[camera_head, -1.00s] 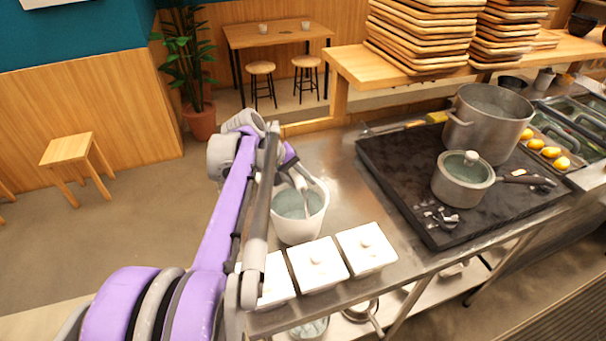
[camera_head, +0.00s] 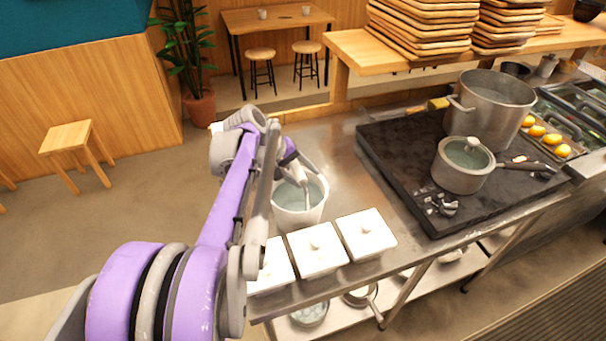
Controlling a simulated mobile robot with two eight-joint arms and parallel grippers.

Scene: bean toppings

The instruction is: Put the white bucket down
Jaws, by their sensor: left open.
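The white bucket (camera_head: 298,217) stands upright on the steel counter, just behind the row of white lidded containers. My left arm comes in from the lower left and reaches over the bucket. My left gripper (camera_head: 302,181) is open at the bucket's mouth, with a finger showing inside the rim. The arm hides part of the bucket's left side, and I cannot tell whether the fingers touch its wall. My right gripper is not in view.
White lidded containers (camera_head: 317,262) line the counter's front edge. A dark stove top (camera_head: 400,165) to the right holds a small lidded pot (camera_head: 462,178) and a large pot (camera_head: 490,120). Bare steel counter (camera_head: 345,165) lies between bucket and stove. Stacked wooden trays (camera_head: 420,35) stand behind.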

